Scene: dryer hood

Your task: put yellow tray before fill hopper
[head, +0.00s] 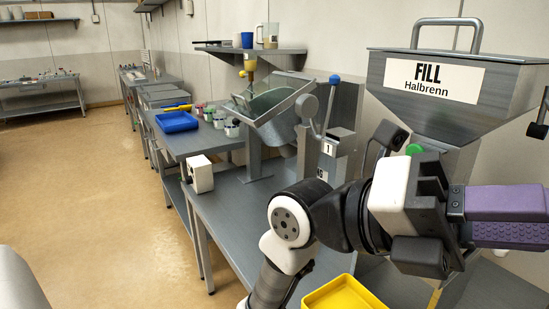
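The yellow tray (345,295) lies low in the picture, below my arm, and its near part is cut off by the bottom edge. The grey metal fill hopper (385,75), labelled "FILL Halbrenn", stands at the right with a bar handle on its lid. My gripper (508,216), with purple textured finger material, points right in front of the hopper's lower part and hides some of it. The finger ends reach the right picture edge, so I cannot see a gap or anything held. The gripper is apart from the yellow tray.
A grey bench (235,215) with a tilted metal pan (275,110), levers and a white box (200,174) stands left of my arm. A blue tray (177,121) and several small jars sit behind. A wall shelf (240,50) holds cups. The tan floor (90,200) at left is open.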

